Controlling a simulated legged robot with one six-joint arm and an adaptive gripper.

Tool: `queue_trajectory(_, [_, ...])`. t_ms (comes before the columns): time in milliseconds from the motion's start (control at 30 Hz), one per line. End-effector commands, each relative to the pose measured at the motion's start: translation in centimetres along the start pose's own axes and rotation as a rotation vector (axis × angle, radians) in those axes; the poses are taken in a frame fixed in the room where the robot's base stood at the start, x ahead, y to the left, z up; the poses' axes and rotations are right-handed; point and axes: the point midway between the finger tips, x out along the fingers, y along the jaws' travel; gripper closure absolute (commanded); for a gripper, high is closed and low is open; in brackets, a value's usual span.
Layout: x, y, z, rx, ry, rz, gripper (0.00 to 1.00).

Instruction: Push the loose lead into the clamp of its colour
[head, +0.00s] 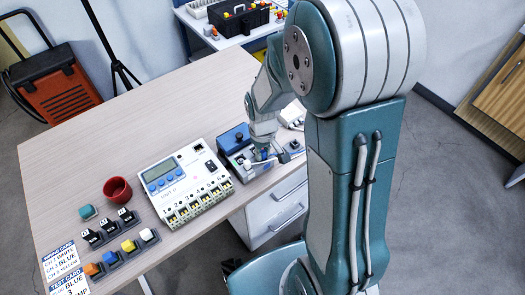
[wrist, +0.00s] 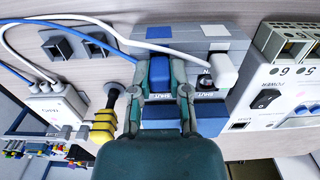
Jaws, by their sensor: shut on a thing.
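My gripper (wrist: 161,80) is shut on the blue end of a lead (wrist: 159,70), at the grey clamp block. In the head view my gripper (head: 263,160) is low over that block, right of the white unit. The clamp block (wrist: 185,45) has a blue patch (wrist: 158,30) and a white patch (wrist: 214,30) on top. The blue end is in line with the blue patch; how far it is in cannot be told. A white lead end (wrist: 224,70) sits at the white side. Labels reading "SHUT" show below, partly hidden by my gripper.
A white mains box (wrist: 57,104) with cables lies left in the wrist view, near a yellow-and-black handled tool (wrist: 103,125). The white numbered unit (head: 184,183) stands beside the block. A red cup (head: 117,189) and coloured pieces stand left. The table's back left is clear.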

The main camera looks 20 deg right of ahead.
Motion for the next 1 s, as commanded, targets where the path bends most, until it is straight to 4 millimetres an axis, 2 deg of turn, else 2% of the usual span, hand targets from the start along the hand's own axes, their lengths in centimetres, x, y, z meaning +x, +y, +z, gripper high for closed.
queue_trajectory(167, [0.03,0.00,0.01,0.000,0.000,0.000,1.00])
queue_trajectory(200, [0.03,0.00,0.01,0.000,0.000,0.000,0.64])
queue_trajectory(267, [0.03,0.00,0.01,0.000,0.000,0.000,0.37])
queue_trajectory(567, [0.02,0.00,0.00,0.000,0.000,0.000,0.37])
queue_trajectory(600, [0.02,0.00,0.01,0.000,0.000,0.000,0.26])
queue_trajectory(1000, [-0.22,0.01,-0.02,0.000,0.001,0.000,0.26])
